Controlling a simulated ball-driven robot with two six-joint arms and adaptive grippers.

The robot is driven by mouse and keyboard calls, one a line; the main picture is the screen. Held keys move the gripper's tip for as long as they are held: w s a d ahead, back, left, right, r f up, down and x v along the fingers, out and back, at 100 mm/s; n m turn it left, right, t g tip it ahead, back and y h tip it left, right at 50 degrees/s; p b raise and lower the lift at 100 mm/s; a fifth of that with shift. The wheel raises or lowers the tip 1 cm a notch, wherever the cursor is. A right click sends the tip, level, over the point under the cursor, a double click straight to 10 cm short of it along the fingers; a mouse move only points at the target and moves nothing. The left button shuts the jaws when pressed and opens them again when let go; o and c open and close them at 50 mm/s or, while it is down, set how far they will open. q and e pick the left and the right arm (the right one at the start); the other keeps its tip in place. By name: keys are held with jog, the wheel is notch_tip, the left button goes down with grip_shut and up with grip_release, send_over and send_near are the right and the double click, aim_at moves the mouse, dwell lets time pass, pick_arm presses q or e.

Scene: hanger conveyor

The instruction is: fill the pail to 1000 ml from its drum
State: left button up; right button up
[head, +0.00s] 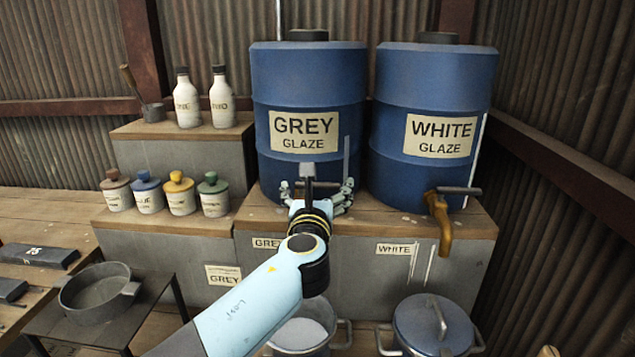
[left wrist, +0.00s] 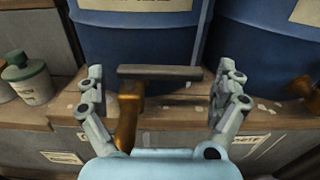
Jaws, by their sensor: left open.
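The blue grey-glaze drum (head: 308,95) stands on a plinth; its label reads GREY GLAZE. Its brass tap (left wrist: 128,118) has a dark crosswise lever (left wrist: 160,72), which the left wrist view shows between my fingers. My left gripper (head: 318,188) is open in front of that tap, its fingers apart on either side of the lever. In the head view my gripper and arm hide most of the tap. An open pail (head: 338,345) with a pale grey inside stands below this drum, partly behind my arm; its level cannot be read. My right gripper is out of view.
The white-glaze drum (head: 435,95) has a brass tap (head: 440,222) above a lidded pot (head: 430,322). Small jars (head: 181,195) and two bottles (head: 187,100) stand on steps at left. A round pan (head: 98,300) sits on a low stand in front.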

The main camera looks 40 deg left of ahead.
pick_arm(q)
jog(key=shift+x, duration=0.8)
jog(key=shift+w, duration=0.15)
jog(key=shift+a, duration=0.1)
jog(key=shift+c, duration=0.3)
jog(key=c, duration=1.4)
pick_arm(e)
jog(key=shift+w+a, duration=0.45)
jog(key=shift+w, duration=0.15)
